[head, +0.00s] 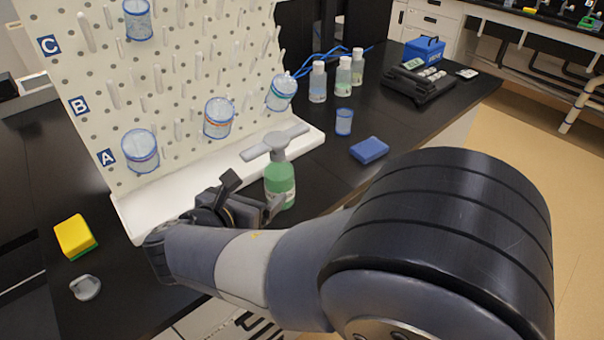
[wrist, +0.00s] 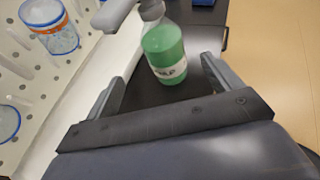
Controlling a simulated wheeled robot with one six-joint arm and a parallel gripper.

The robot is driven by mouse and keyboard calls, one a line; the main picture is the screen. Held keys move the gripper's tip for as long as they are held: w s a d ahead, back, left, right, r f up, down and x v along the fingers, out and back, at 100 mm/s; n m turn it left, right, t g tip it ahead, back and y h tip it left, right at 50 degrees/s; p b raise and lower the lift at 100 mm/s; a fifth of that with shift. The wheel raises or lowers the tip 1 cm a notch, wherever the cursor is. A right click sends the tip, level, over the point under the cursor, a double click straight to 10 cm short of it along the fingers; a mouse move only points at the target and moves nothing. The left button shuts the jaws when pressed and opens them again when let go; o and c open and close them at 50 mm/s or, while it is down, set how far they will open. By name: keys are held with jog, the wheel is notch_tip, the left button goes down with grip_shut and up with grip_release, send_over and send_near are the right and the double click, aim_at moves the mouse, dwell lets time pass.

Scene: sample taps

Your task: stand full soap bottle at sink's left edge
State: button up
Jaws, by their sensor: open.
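The soap bottle (head: 280,185) holds green liquid and has a grey pump head. It stands upright on the black counter just in front of the pegboard's white ledge. My gripper (head: 254,194) is low at its left, with the fingers spread and empty. In the wrist view the bottle (wrist: 163,50) stands ahead, between the lines of the two open fingers (wrist: 163,72) and beyond their tips. A white label shows low on it. No sink can be clearly made out; the dark area at the far left is too unclear to tell.
The pegboard (head: 190,75) holds several beakers on its pegs. A yellow sponge (head: 74,235) and a grey piece (head: 85,287) lie at left. A blue sponge (head: 369,150), a small blue cup (head: 344,121) and several clear bottles (head: 318,83) stand to the right. My arm hides the counter's front.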

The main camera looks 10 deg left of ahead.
aim_at(271, 147)
jog(key=x, duration=0.6)
jog(key=shift+d+r, duration=0.1)
jog(key=x, duration=0.5)
jog(key=shift+s+d+f, duration=0.1)
jog(key=shift+d+f, duration=0.05)
jog(key=shift+f, duration=0.25)
jog(key=c, duration=1.6)
notch_tip(271, 147, up, 10)
jog(key=shift+r+p, duration=0.1)
jog(key=shift+p, duration=0.5)
